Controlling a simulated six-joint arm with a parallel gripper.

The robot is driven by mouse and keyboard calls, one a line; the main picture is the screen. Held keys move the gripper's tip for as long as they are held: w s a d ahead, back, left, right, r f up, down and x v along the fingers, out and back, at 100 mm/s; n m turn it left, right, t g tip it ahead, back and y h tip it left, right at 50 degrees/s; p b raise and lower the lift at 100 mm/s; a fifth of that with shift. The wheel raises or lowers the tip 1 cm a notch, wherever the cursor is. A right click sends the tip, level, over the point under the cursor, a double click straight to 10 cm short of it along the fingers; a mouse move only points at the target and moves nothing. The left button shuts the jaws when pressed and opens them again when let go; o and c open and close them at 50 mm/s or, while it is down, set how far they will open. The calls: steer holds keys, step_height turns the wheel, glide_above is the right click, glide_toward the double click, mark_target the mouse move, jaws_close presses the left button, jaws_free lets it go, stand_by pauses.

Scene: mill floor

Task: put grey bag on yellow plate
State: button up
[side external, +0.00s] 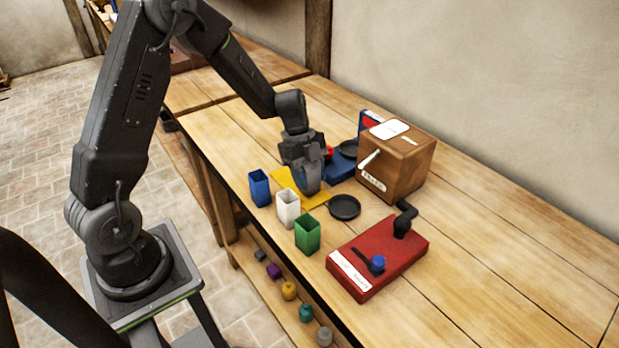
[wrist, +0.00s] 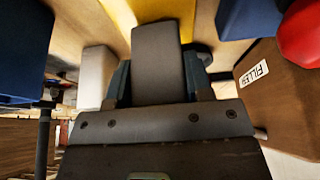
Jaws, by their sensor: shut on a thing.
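The yellow plate (side external: 285,179) lies flat on the bench, partly hidden behind my gripper. It also shows in the wrist view (wrist: 168,10) behind the fingers. My gripper (side external: 305,172) points down over the plate's right part and is shut on the grey bag (side external: 309,188). Whether the bag touches the plate cannot be told.
Blue (side external: 260,188), white (side external: 288,208) and green (side external: 307,234) open bins line the front edge. A black dish (side external: 345,207) lies right of the plate. A brown box (side external: 396,160) and a red crank machine (side external: 377,258) stand further right. Several small items sit on the shelf below.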

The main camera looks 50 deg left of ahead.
steer(key=shift+f, duration=0.45)
steer(key=shift+f, duration=0.15)
steer(key=o, duration=1)
steer(key=shift+c, duration=0.2)
steer(key=v, duration=1.2)
steer(key=s+d+r+n+t+y, duration=0.2)
steer(key=s+d+r+n, duration=0.3)
steer(key=s+n, duration=0.4)
steer(key=s+d+r+n+t+y, duration=0.2)
steer(key=s+d+r+n, duration=0.4)
steer(key=s+n, duration=0.3)
steer(key=shift+s+t+y, duration=0.3)
steer(key=shift+s+t, duration=0.5)
steer(key=shift+s, duration=0.3)
